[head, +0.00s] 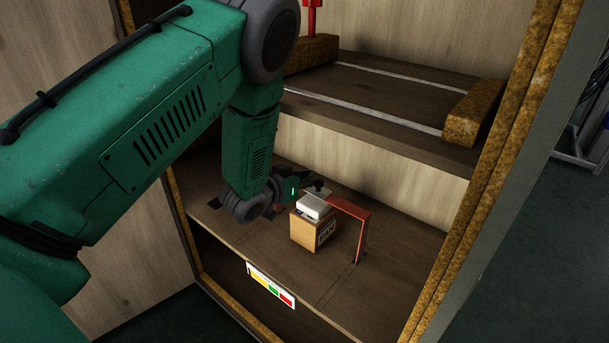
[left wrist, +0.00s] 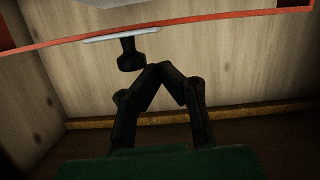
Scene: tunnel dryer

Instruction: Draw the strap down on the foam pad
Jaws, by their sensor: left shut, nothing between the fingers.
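A red strap (head: 350,207) runs level to the right from above a tan block, then bends straight down to the lower shelf. A pale slab (head: 313,206), perhaps the foam pad, lies on top of the printed tan block (head: 305,232). A black knob (head: 319,184) stands on a pale plate at the strap; knob (left wrist: 130,54) and strap (left wrist: 215,23) also show in the left wrist view. My left gripper (head: 302,184) is beside the knob, left of it in the head view. Its fingers (left wrist: 165,70) are shut, empty and apart from the knob. My right gripper is not in view.
The lower shelf (head: 335,285) has free room in front and right of the block. An upper shelf (head: 380,105) with tan side blocks (head: 474,112) is above and behind. Thick brown frame edges (head: 500,160) bound the opening. A coloured label (head: 271,285) is on the shelf's front.

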